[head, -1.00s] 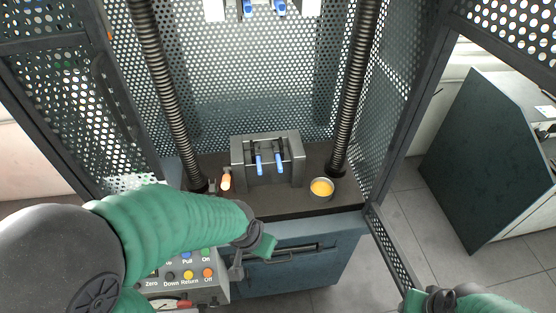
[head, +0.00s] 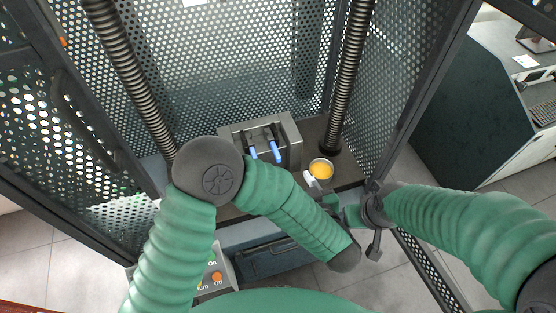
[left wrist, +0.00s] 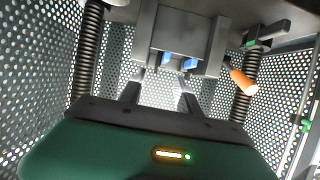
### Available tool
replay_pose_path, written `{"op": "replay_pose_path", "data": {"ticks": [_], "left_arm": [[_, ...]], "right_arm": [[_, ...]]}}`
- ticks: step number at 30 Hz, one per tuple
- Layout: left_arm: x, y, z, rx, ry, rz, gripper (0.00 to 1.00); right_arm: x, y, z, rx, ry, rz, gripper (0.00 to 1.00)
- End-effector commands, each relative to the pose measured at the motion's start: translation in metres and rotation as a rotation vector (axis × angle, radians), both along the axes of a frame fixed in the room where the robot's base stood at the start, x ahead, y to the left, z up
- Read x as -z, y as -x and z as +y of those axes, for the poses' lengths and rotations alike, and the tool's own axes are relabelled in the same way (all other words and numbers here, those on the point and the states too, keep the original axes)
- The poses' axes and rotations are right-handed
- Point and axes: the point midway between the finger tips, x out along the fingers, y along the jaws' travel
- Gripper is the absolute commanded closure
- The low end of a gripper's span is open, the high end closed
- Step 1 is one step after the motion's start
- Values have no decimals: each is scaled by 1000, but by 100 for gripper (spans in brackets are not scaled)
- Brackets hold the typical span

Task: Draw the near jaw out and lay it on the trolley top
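Two blue-handled jaws (head: 265,152) sit side by side in the grey fixture (head: 291,128) on the machine's dark bed. Their blue ends (left wrist: 178,61) also show in the left wrist view, which looks upside down. I cannot tell which one is the near jaw. My left gripper (left wrist: 160,98) is open and empty, its two dark fingers apart and pointing at the fixture, short of the handles. In the head view my left forearm mostly hides it. My right gripper (head: 345,213) is at the bed's front right; its fingers are unclear. I cannot make out a trolley top.
An orange cylinder (left wrist: 243,82) shows beside the fixture in the left wrist view. Threaded columns and perforated guard panels close in both sides. A control panel (head: 217,270) is below; a desk (head: 450,120) stands right.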

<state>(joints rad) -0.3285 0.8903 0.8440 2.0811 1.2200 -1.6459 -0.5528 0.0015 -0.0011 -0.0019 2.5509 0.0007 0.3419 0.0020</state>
Motion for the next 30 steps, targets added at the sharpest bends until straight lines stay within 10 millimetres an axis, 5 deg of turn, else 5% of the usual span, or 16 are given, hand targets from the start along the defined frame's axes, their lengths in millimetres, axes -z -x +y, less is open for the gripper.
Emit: {"op": "replay_pose_path", "data": {"ticks": [9,16,30], "left_arm": [[27,-72,44,-19,15,-3,60],[45,-114,50,-15,7,-6,60],[52,-131,56,-14,8,-7,64]], "right_arm": [[-8,7,2,-10,0,20,64],[-14,7,1,-8,1,19,64],[-15,6,1,-6,1,18,64]]}}
